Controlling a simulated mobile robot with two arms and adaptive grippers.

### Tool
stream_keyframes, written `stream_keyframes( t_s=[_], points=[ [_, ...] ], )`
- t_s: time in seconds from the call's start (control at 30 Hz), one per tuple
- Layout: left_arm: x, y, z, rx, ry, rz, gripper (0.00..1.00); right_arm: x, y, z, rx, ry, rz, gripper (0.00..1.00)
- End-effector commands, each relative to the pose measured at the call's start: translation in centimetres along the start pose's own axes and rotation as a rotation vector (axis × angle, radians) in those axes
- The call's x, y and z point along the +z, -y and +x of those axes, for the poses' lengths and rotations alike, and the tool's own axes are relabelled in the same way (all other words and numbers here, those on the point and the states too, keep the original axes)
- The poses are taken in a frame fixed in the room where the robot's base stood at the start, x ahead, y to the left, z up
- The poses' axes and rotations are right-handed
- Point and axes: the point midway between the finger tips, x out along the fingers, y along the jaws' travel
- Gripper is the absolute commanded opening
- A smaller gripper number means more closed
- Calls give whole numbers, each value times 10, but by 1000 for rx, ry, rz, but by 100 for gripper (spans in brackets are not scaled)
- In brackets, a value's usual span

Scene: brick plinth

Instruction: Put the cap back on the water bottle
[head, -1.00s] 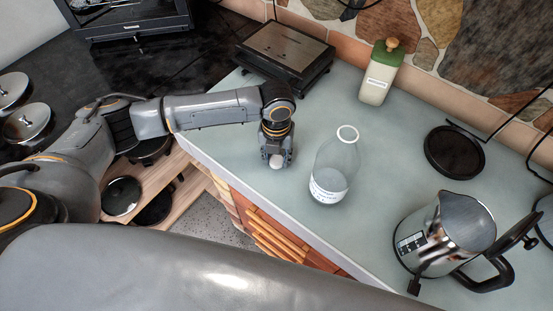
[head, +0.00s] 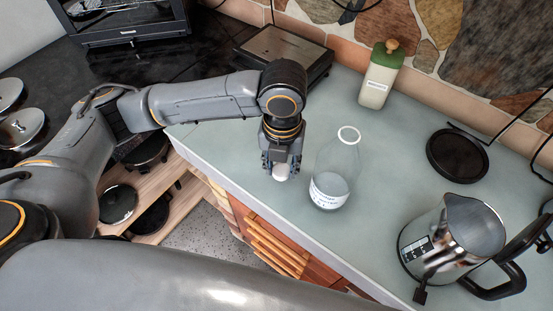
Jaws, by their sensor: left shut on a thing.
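The water bottle (head: 334,176) is clear with a white label and stands upright on the pale counter. Its white-rimmed mouth is open at the top. My left gripper (head: 281,170) is left of the bottle, apart from it, pointing down. It is shut on a small white cap (head: 281,173), whose lower part shows between the fingertips. How high the cap is above the counter is hard to tell. My right gripper is not in view.
A steel kettle (head: 450,240) stands at the lower right, with its round black base (head: 457,155) behind it. A green-topped bottle (head: 379,75) and a dark scale-like box (head: 284,55) are at the back. The counter's front edge (head: 270,225) runs close to the gripper.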

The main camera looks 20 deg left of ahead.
Motion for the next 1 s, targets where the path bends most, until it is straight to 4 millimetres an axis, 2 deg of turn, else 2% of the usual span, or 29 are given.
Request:
stream_keyframes(
  t_s=[0.1, 0.3, 0.5, 0.8, 0.87, 1.0],
  points=[
    [-26, 11, -10, -3, 2, 7, 27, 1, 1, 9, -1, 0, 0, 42],
    [-52, 21, -24, -1, 1, 2, 27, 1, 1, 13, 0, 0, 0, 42],
    [-62, 24, -29, 0, -1, -1, 27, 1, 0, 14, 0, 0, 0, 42],
    [-62, 24, -29, 1, -1, -2, 27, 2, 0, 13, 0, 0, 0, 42],
    [-62, 24, -29, 1, -1, -3, 27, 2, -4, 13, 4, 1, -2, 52],
    [-60, 21, -28, 1, -1, -72, 27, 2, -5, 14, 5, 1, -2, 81]
  ],
)
